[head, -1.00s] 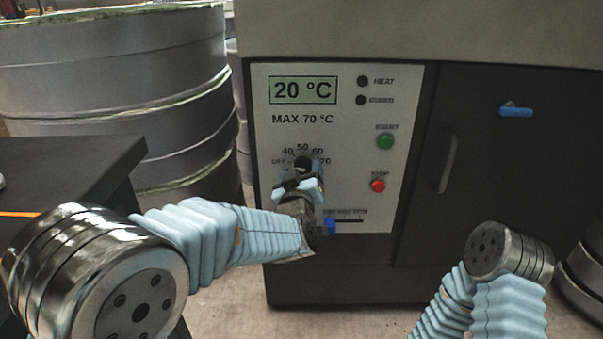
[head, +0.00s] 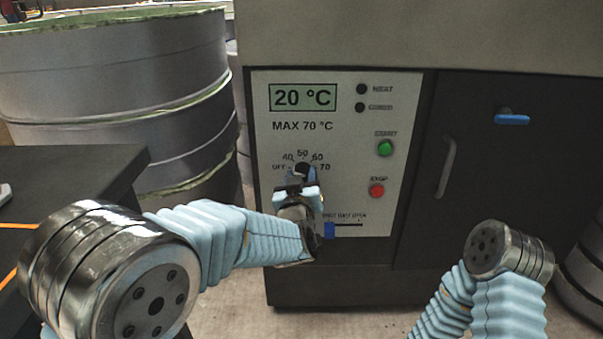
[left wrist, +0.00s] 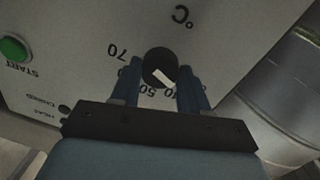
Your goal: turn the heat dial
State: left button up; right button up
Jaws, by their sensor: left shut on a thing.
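The heat dial (head: 304,169) is a round black knob on the white control panel, under the 20 °C display (head: 303,97). My left gripper (head: 303,178) is at the dial from below, its fingers on either side of it. In the left wrist view the gripper (left wrist: 160,66) is shut on the dial (left wrist: 157,62), a dark blue finger on each side. A white mark on the dial slants towards the 50 and 40 side of the scale; the fingers partly cover the numbers. My right gripper is out of view; only part of my right arm shows.
On the panel are a green START button (head: 385,148), a red STOP button (head: 376,190) and a blue slider (head: 329,230) close to my left wrist. A dark table (head: 70,175) stands at left.

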pick_arm(q)
jog(key=m+p, duration=0.6)
jog(key=shift+d+r, duration=0.1)
jog(key=shift+r, duration=0.15)
jog(key=m+p, duration=0.3)
jog(key=m, duration=0.1)
jog(key=shift+g+y+p, duration=0.3)
jog(key=shift+p, duration=0.05)
jog(key=shift+f+m+p, duration=0.15)
jog(key=shift+m+p, duration=0.9)
jog(key=shift+m, duration=0.45)
jog(key=shift+f, duration=0.1)
jog(key=o, duration=1.1)
jog(key=shift+c, duration=0.2)
jog(key=s+r, duration=0.1)
jog(key=s, duration=1.2)
jog(key=shift+s, duration=0.4)
